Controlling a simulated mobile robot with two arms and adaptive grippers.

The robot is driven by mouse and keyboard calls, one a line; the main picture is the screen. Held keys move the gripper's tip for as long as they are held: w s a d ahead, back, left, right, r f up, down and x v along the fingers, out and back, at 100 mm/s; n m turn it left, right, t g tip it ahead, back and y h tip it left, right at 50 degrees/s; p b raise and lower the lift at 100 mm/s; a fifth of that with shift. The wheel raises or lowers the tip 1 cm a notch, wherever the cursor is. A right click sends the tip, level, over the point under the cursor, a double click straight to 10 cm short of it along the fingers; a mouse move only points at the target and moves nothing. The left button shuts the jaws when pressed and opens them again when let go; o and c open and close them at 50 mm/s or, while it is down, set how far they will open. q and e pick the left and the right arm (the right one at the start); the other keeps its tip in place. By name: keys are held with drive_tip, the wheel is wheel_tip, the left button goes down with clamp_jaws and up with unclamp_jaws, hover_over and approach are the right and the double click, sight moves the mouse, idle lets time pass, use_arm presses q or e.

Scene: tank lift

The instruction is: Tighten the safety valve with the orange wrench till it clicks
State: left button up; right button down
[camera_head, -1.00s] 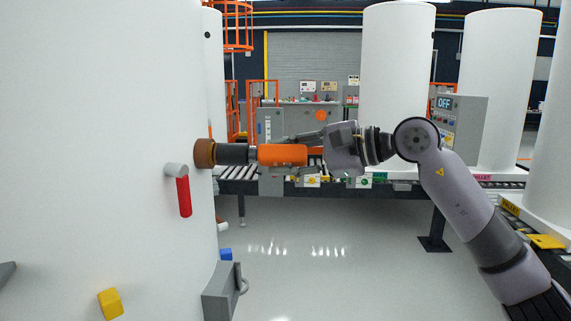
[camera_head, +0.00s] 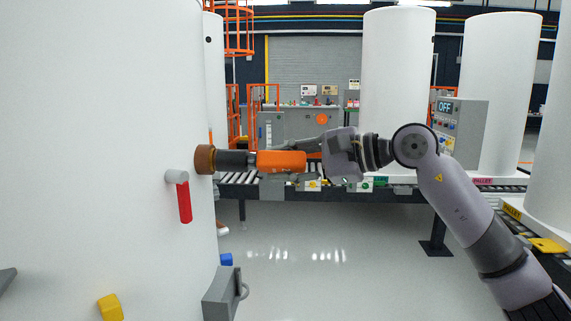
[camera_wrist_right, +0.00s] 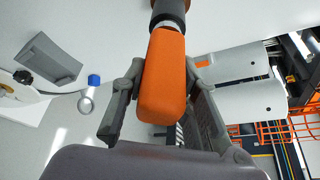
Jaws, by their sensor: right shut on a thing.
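The orange wrench (camera_head: 282,161) is held level by my right gripper (camera_head: 308,158), which is shut on its orange body. Its dark grey nose points left and meets the brown round safety valve (camera_head: 205,159) on the side of the big white tank (camera_head: 100,130). I cannot tell how deeply the nose sits on the valve.
A red-handled lever (camera_head: 183,200) hangs on the tank below the valve. A yellow block (camera_head: 110,306) and a grey bracket (camera_head: 222,293) stick out lower down. A roller conveyor (camera_head: 400,179) runs behind the arm, and a control box (camera_head: 460,125) reads OFF. The floor between is clear.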

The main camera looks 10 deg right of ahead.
drive_tip(key=m+g+p, duration=0.1)
drive_tip(key=m+p, duration=0.1)
drive_tip(key=p, duration=0.2)
drive_tip(key=r+m+g+p, duration=0.1)
drive_tip(key=m+g+p, duration=0.1)
drive_tip(key=p, duration=0.2)
drive_tip(key=m+g+p, duration=0.1)
drive_tip(key=m+p, duration=0.1)
drive_tip(key=p, duration=0.2)
drive_tip(key=shift+s+a+r+m, duration=0.2)
drive_tip(key=shift+s+a+m, duration=0.1)
drive_tip(key=shift+s, duration=0.1)
drive_tip(key=m+g+y+p, duration=0.1)
drive_tip(key=m+p, duration=0.1)
drive_tip(key=p, duration=0.1)
drive_tip(key=m+g+y+p, duration=0.1)
drive_tip(key=m+g+p, duration=0.1)
drive_tip(key=m+p, duration=0.1)
drive_tip(key=m+g+p, duration=0.2)
drive_tip(key=p, duration=0.2)
drive_tip(key=shift+s+a+f+m+y, duration=0.1)
drive_tip(key=shift+s+a+m+y, duration=0.05)
drive_tip(key=shift+s+m+y, duration=0.2)
drive_tip(key=shift+s+f+m+y, duration=0.15)
drive_tip(key=shift+f+m+y, duration=0.1)
drive_tip(key=shift+m, duration=0.2)
drive_tip(key=shift+f+b, duration=0.15)
drive_tip(key=shift+b, duration=0.15)
